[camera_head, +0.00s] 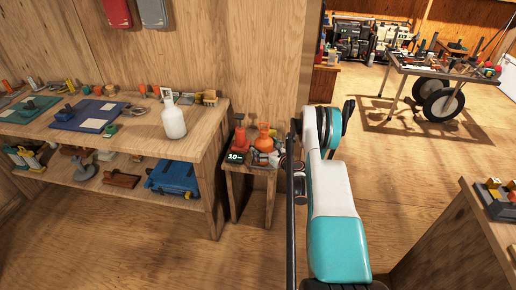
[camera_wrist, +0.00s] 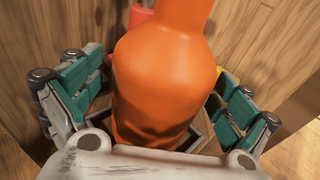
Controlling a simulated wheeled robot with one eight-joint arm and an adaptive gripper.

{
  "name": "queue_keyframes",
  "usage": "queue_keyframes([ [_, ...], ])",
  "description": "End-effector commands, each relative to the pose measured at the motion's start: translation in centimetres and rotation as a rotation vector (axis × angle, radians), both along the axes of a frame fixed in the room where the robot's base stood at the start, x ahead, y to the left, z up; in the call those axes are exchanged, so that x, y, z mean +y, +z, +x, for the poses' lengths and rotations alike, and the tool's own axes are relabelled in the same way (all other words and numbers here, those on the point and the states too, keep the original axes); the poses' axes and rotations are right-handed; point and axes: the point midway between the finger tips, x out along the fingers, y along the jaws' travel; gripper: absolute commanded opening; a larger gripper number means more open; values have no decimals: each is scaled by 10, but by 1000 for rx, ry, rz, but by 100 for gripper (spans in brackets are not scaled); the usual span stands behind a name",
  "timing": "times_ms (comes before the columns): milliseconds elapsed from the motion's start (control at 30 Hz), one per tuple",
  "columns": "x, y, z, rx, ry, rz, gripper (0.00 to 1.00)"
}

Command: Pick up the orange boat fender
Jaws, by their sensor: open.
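The orange boat fender (camera_wrist: 165,75) is a rounded, bottle-like shape with a narrower neck. It fills the middle of the wrist view. My gripper (camera_wrist: 160,98) is open, with one teal-padded finger on each side of the fender. I cannot tell whether either finger touches it. In the head view the orange fender (camera_head: 264,139) is upright on a small wooden stand (camera_head: 236,170), just left of my arm. The gripper end is partly hidden there by the arm and clutter.
A red-orange object (camera_head: 239,139) stands left of the fender, and a small digital display (camera_head: 235,157) sits in front of it. A workbench (camera_head: 195,150) with a white bottle (camera_head: 173,118) is to the left. A wooden wall rises behind. Open floor lies in front.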

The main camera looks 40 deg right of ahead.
Motion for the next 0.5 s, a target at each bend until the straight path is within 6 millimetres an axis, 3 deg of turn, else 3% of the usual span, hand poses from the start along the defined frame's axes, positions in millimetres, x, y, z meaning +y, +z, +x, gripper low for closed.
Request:
queue_keyframes([
  [267, 0, -1, -1, 0, -2, 0, 97],
  [500, 0, -1, -1, 0, -1, 0, 42],
])
